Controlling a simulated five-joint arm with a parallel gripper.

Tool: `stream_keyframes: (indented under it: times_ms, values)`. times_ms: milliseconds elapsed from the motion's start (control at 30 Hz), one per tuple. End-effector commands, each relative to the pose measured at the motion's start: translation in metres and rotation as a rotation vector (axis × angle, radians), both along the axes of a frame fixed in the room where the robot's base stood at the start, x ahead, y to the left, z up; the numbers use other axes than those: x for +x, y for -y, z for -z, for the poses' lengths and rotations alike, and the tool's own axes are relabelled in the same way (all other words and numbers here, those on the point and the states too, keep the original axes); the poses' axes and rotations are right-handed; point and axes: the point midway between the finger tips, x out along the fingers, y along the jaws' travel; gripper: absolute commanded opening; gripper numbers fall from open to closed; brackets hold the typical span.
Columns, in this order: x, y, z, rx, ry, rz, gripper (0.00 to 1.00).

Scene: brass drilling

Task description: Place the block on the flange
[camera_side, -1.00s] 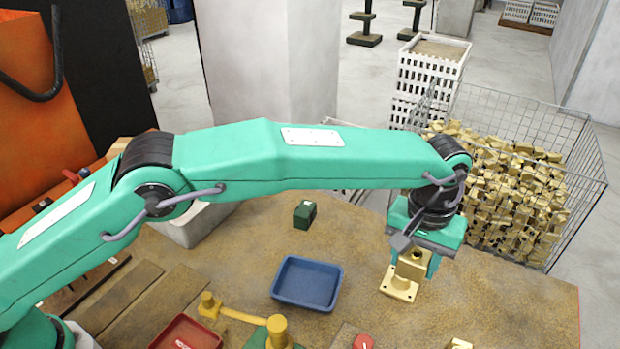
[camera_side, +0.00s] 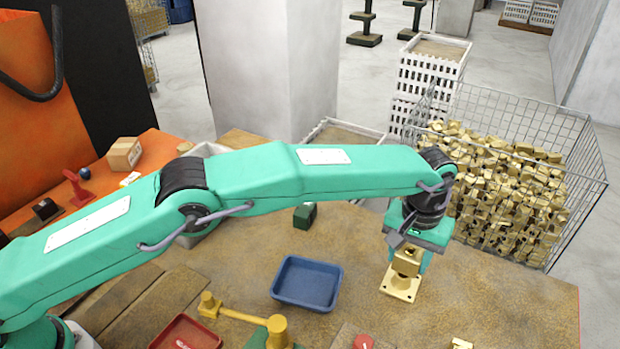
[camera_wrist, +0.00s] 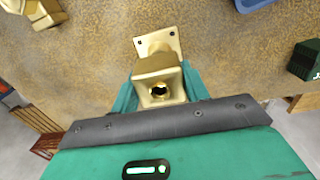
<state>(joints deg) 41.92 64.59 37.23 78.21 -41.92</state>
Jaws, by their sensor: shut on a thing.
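The brass block (camera_side: 406,262) is between the fingers of my gripper (camera_side: 410,258), which is shut on it. In the wrist view the block (camera_wrist: 158,82) shows a round dark hole in its near face, with a green finger of my gripper (camera_wrist: 158,92) on either side. The brass flange (camera_side: 399,287) has a square plate with holes and lies on the brown worktable. In the wrist view its plate (camera_wrist: 168,40) shows just beyond the block. The block is over the flange, but I cannot tell whether they touch; the flange's middle is hidden.
A blue tray (camera_side: 307,297) lies left of the flange, with a small green box (camera_side: 304,216) behind it. A brass-coloured bar with knobs (camera_side: 243,317) and a red tray (camera_side: 187,335) are at the front. A wire basket (camera_side: 590,185) of brass pieces stands behind.

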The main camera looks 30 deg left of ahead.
Motion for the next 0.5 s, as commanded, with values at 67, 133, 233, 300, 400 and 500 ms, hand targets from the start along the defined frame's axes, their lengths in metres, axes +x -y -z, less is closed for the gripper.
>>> stream_keyframes:
  times_ms: [67,133,233,300,400,500]
  values:
    - [0.0,0.0,0.008,-0.001,0.001,0.0,0.02]
    - [0.0,0.0,0.013,-0.002,0.002,0.0,0.02]
    - [0.0,0.0,0.017,-0.002,0.003,0.0,0.02]
    - [0.0,0.0,0.017,-0.003,0.003,0.0,0.02]
    - [0.0,0.0,0.017,-0.003,0.003,0.0,0.02]
    - [0.0,0.0,0.017,-0.003,0.003,0.0,0.02]
